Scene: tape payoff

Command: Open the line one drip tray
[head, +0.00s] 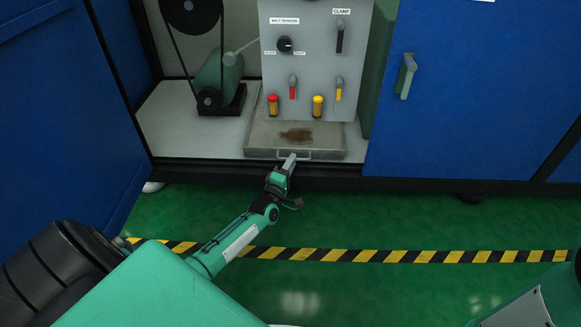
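The drip tray (330,144) is a shallow grey metal tray on the floor of the open cabinet, below the control panel. A brown stain lies on its bottom, and it has a thin bar handle on its front face. It appears to sit pushed in. Whether the fingers are closed around the bar is too small to tell. My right gripper is not in view; only part of my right arm shows at the lower right.
The grey panel (315,60) with knobs, levers and red and yellow valves stands above the tray. A green motor (217,85) with a belt is at left. Blue doors (480,90) flank the opening. A striped floor line (400,256) crosses the clear green floor.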

